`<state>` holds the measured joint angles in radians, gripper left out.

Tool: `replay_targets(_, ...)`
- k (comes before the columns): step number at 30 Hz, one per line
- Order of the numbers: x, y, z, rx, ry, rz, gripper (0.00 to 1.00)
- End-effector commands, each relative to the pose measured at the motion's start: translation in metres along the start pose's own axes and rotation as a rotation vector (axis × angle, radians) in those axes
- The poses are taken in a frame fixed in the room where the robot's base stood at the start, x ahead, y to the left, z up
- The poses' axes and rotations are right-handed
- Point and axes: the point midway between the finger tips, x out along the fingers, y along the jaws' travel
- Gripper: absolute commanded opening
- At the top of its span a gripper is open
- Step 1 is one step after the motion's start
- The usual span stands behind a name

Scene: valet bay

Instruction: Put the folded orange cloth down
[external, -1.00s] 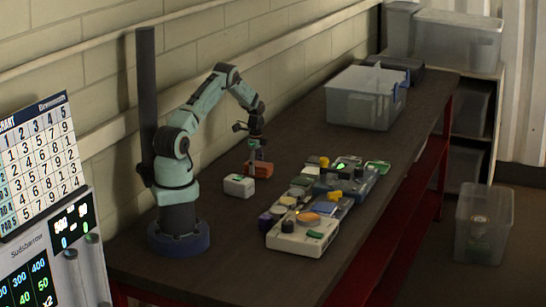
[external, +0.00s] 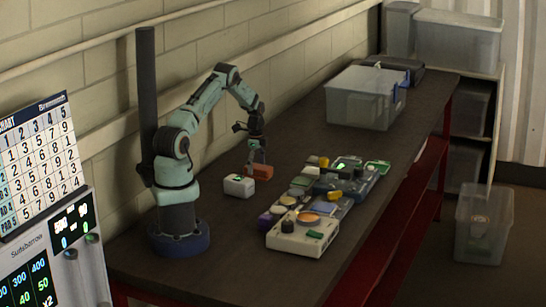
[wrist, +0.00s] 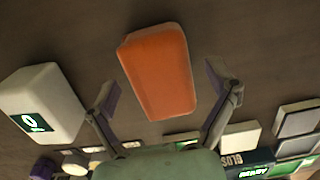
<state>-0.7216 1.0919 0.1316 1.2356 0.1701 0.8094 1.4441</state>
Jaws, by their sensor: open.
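The folded orange cloth (external: 262,172) is a compact block lying on the dark table, just right of a small white box. In the wrist view the cloth (wrist: 158,72) lies between my two spread fingers and extends beyond their tips. My gripper (external: 256,163) is open and low at the cloth in the external view. In the wrist view there are visible gaps between the cloth and both fingers of my gripper (wrist: 164,86). The exact height of the fingertips over the table is hard to tell.
A white box (external: 238,186) with a green display stands close by the cloth; it also shows in the wrist view (wrist: 50,100). Several devices and coloured pieces crowd the table's front, including a white console (external: 295,238). A clear bin (external: 362,105) stands farther back.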

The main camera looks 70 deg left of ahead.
Motion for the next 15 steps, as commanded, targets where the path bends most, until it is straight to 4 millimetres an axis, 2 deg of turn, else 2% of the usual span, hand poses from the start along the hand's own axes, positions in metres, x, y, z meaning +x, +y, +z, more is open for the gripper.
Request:
replay_targets(9, -0.071, -0.001, 0.0, 0.0, 0.0, -0.005, 0.86)
replay_targets(15, -0.104, -0.001, 0.0, 0.0, 0.0, -0.003, 0.86)
